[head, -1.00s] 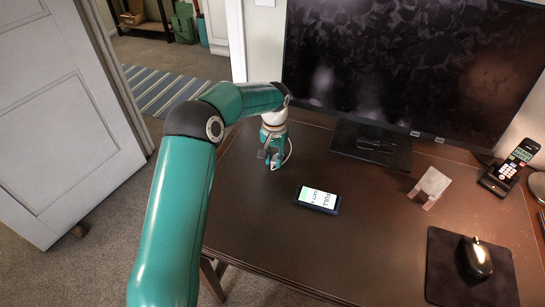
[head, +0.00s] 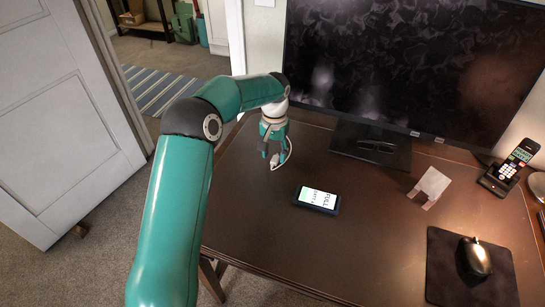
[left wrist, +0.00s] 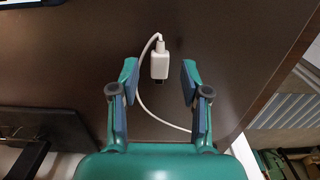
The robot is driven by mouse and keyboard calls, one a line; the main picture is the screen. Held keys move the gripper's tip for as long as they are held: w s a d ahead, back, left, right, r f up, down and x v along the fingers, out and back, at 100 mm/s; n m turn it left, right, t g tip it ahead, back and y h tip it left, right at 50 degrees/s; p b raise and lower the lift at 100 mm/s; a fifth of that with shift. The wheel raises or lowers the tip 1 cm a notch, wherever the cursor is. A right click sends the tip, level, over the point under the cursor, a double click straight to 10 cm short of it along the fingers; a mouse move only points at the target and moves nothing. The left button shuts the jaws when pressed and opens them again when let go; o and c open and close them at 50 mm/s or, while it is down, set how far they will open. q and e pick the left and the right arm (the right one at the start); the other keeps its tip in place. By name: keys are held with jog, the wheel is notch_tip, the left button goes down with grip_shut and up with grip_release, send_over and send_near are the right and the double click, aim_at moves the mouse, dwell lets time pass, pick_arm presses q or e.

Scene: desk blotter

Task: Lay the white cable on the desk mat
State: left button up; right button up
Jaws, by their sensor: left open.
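The white cable (head: 287,157) lies at the left part of the desk, by my left gripper (head: 268,155). In the left wrist view its white plug (left wrist: 159,63) sits between the two open fingers (left wrist: 159,72), with gaps on both sides. The cord curves away from it and passes under the gripper body. Nothing is held; the exact height above the plug is hard to tell. The desk mat (head: 446,277) is a dark pad at the front right of the desk, with a mouse (head: 476,258) on it. My right gripper is not in view.
A phone (head: 317,199) lies right of my left gripper. A monitor (head: 410,70) on its stand, a folded card (head: 430,186) and a cordless phone (head: 513,168) stand further right. The desk centre front is clear. The mat's left side is bare.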

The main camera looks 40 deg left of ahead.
aim_at(274, 160)
pick_arm(q)
notch_tip(274, 160, up, 10)
jog(key=shift+f+p, duration=0.25)
jog(key=shift+p, duration=0.1)
dwell(0.4)
